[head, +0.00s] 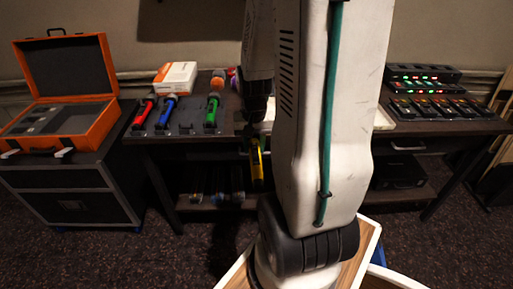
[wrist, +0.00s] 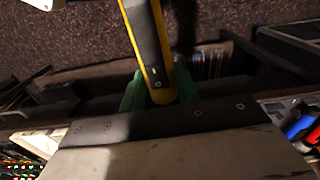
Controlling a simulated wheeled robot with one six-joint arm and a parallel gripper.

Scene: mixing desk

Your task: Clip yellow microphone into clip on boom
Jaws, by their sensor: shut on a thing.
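The yellow microphone (head: 256,168), yellow with a black strip, hangs below my gripper in the head view, in front of the desk edge. In the wrist view the microphone (wrist: 148,45) runs from the top edge down between the green fingers. My gripper (wrist: 160,90) is shut on it near one end. The far end of the microphone leaves the top of the wrist view. I cannot make out the boom or its clip in either view; my arm covers the middle of the head view.
An open orange case (head: 68,125) stands at the left. Lit receivers (head: 425,75) are on the right. Dark carpet lies in front.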

